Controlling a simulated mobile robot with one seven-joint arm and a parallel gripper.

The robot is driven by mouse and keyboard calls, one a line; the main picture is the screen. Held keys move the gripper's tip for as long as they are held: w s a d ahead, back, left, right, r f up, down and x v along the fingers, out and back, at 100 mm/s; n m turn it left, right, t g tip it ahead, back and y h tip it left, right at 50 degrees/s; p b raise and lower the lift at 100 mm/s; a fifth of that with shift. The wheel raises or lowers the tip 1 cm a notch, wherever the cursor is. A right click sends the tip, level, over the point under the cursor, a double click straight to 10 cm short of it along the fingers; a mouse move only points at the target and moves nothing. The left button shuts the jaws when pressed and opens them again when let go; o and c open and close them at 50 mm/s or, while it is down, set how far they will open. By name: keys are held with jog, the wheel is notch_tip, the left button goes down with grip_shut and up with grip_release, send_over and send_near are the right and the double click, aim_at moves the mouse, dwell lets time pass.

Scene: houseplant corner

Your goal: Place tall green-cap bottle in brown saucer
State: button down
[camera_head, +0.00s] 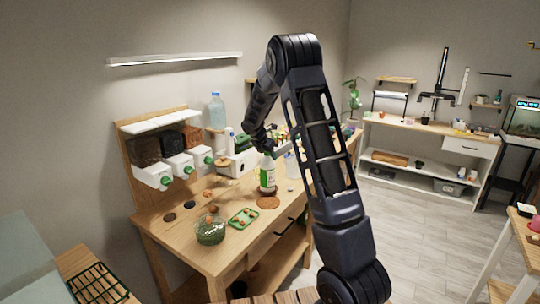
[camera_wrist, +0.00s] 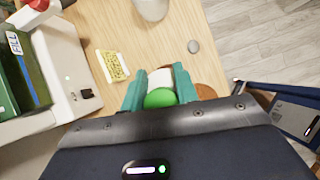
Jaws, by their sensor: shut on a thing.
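The tall green-cap bottle (camera_head: 267,176) is white with a green label and a dark lower part, and it stands upright over the wooden table. In the wrist view its green cap (camera_wrist: 160,98) sits between my teal fingers. My gripper (camera_head: 264,151) is shut on the bottle near its top; it also fills the lower wrist view (camera_wrist: 158,90). The brown saucer (camera_head: 268,203) lies on the table just below and in front of the bottle's base. In the wrist view part of the saucer (camera_wrist: 207,92) shows right of my fingers. I cannot tell whether the base touches it.
A green tray (camera_head: 243,218) and a green glass bowl (camera_head: 210,231) lie left of the saucer. White dispensers with green knobs (camera_head: 180,166) stand at the back left. A white machine (camera_wrist: 62,75) and a yellow card (camera_wrist: 112,66) are left of the bottle.

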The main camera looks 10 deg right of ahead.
jog(key=shift+f, duration=0.3)
jog(key=c, duration=1.1)
grip_release()
jog(key=shift+o, duration=0.2)
jog(key=shift+r, duration=0.1)
